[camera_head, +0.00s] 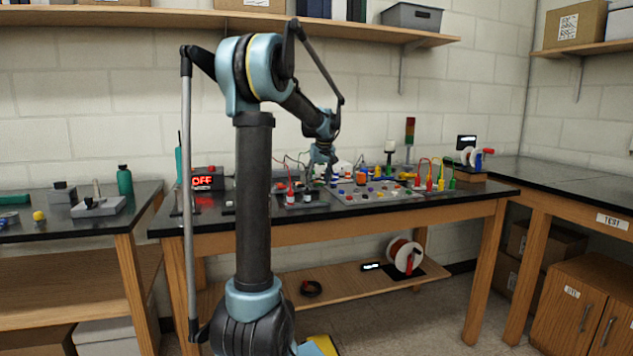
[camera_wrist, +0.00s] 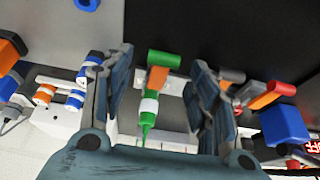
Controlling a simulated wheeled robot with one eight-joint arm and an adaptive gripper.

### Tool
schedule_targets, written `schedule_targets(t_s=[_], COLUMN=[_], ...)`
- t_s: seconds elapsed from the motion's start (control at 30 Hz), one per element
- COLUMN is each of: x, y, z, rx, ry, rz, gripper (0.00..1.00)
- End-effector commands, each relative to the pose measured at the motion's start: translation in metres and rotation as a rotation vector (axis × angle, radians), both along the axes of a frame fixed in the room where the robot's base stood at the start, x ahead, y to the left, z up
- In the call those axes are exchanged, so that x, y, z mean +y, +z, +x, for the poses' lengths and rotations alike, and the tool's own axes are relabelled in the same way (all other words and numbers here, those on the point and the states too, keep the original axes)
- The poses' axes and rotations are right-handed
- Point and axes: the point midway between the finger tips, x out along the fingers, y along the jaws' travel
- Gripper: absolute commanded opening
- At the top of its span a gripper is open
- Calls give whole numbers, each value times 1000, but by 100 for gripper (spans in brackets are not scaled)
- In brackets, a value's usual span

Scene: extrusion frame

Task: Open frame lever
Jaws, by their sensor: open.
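In the wrist view my gripper (camera_wrist: 158,95) is open, with its two fingers on either side of a green-ended piece (camera_wrist: 162,58). Below this piece an orange block (camera_wrist: 157,78) and a white and green pointed part (camera_wrist: 147,115) show between the fingers. Nothing is gripped. In the head view my gripper (camera_head: 322,162) hangs over the table-top devices, small and partly hidden among them. I cannot tell which part is the frame lever. A red and orange handle-like piece (camera_wrist: 272,95) lies to the right of the right finger.
Blue and orange parts (camera_wrist: 75,88) crowd the left finger, and a blue block (camera_wrist: 284,125) stands at the right. In the head view a grey panel (camera_head: 376,193), colored plugs (camera_head: 429,184), an OFF display (camera_head: 203,181) and a signal tower (camera_head: 409,133) occupy the black table (camera_head: 480,197).

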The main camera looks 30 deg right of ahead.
Motion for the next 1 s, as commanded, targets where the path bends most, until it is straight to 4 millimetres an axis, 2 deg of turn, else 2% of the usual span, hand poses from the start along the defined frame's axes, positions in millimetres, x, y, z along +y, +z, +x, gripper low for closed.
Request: schedule_targets(t_s=[0.23,0.4,0.77,1.0], x=[0,0,0,-1], y=[0,0,2,7], z=[0,0,2,7], rx=[0,0,32,158], ry=[0,0,2,4], rz=[0,0,7,39], gripper=[52,14,14,14])
